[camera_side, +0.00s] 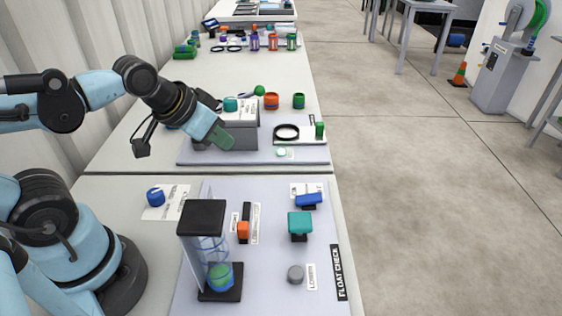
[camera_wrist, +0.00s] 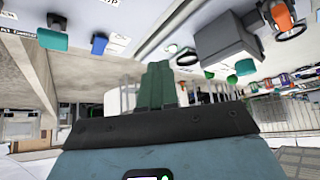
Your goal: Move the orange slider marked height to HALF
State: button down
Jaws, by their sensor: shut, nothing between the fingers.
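The orange slider (camera_side: 243,230) sits near the lower end of a dark upright track with a white label strip on the near light-grey board (camera_side: 325,230). The lettering on its strip is too small to read. My gripper (camera_side: 228,142) has green fingers and is shut and empty. It is above the far board, beside a grey box, well behind and above the slider. In the wrist view, my gripper (camera_wrist: 160,65) points away and its fingers are together.
A clear column with a black top (camera_side: 202,212) and a green-blue ball stands left of the slider. A teal block (camera_side: 300,224), a blue lever (camera_side: 309,200) and a grey knob (camera_side: 296,273) are to its right. The far board holds a grey box (camera_side: 240,135) and a dark ring (camera_side: 286,132).

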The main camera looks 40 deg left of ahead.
jog(key=c, duration=1.8)
grip_release()
jog(key=shift+o, duration=2.3)
jog(key=shift+d+m, duration=0.25)
jog(key=shift+m, duration=0.25)
jog(key=o, duration=0.4)
jog(key=d+m+g, duration=0.1)
jog(key=m, duration=0.2)
jog(key=d+m+g, duration=0.1)
jog(key=m, duration=0.2)
jog(key=s+d+m+g, duration=0.1)
jog(key=d+m, duration=0.1)
jog(key=m, duration=0.1)
jog(key=shift+s+d+m+h, duration=0.1)
jog(key=shift+m+h, duration=0.3)
jog(key=m+g, duration=0.4)
jog(key=m, duration=1.2)
send_near(242, 225)
jog(key=shift+y, duration=0.4)
jog(key=shift+d+f, duration=0.2)
jog(key=shift+f, duration=1.95)
jog(key=shift+d+f, duration=0.2)
jog(key=shift+f, duration=2)
jog(key=shift+c, duration=0.3)
